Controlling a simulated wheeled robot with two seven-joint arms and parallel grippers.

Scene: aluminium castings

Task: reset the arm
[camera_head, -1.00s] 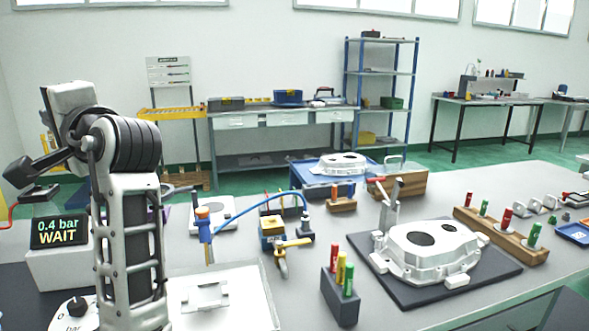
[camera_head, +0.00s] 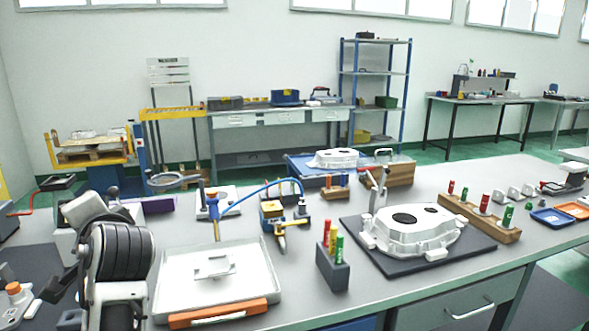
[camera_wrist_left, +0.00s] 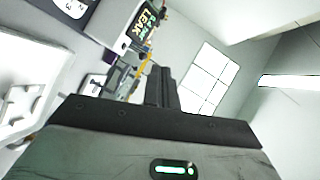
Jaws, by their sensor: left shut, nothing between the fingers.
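My left arm stands at the lower left of the head view, its ribbed dark joint and pale link low over the near left end of the bench. My left gripper (camera_wrist_left: 162,88) shows in the left wrist view as two dark fingers close together, shut and empty. Beyond the fingers, the wrist view shows a display (camera_wrist_left: 145,22) with the word LEAK and a pale tray-like part at the left edge. In the head view I cannot make out the left fingertips. My right gripper is in neither view.
A white tray with an orange handle (camera_head: 218,314) lies just right of my arm. A block of coloured pens (camera_head: 333,274) and an aluminium casting (camera_head: 415,232) on a dark mat (camera_head: 470,255) stand further right. A wooden rack (camera_head: 485,222) is beyond. Bare bench lies between.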

